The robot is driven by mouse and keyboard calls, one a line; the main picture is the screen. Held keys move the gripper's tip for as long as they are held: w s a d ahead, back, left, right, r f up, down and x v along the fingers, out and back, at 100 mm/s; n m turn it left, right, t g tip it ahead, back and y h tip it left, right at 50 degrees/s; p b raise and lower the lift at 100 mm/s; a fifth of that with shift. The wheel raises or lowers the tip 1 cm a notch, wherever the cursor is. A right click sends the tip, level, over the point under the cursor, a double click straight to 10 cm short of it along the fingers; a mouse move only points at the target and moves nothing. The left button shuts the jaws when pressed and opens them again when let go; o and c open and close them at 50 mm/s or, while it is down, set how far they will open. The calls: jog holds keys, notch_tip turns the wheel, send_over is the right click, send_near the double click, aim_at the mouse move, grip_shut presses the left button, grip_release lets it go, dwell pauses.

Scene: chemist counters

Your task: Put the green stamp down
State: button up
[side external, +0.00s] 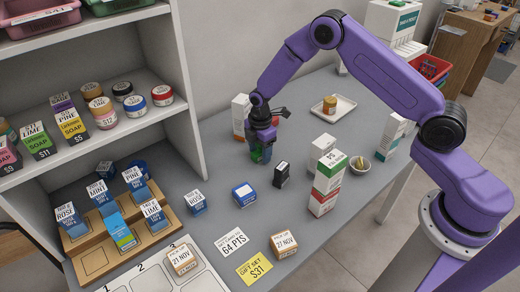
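My gripper (262,136) points down over the grey counter, left of its middle. A bluish part shows beside the green.
A black upright block (281,175) and a blue box (244,194) stand in front of my gripper. White-and-red boxes (239,112) stand close behind it. A white tray (345,107) lies behind.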

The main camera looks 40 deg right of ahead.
jog(key=shift+r, duration=0.15)
notch_tip(320, 180, up, 11)
jog(key=shift+r, duration=0.2)
jog(key=shift+s+a+r, duration=0.1)
jog(key=shift+s+r, duration=0.05)
jog(key=shift+r, duration=0.25)
jog(key=s+a+r+m, duration=0.15)
jog(key=s+r, duration=0.35)
jog(key=s, duration=0.5)
jog(key=s+a+r+m, duration=0.1)
jog(key=s+a+r, duration=0.3)
jog(key=s, duration=0.5)
jog(key=s+d+r+m, duration=0.1)
jog(key=s+d, duration=0.3)
jog(key=s, duration=0.5)
jog(key=s+d+r+m, duration=0.1)
jog(key=s+d, duration=0.3)
jog(key=s, duration=0.5)
jog(key=shift+d+m, duration=0.2)
jog(key=shift+m, duration=0.25)
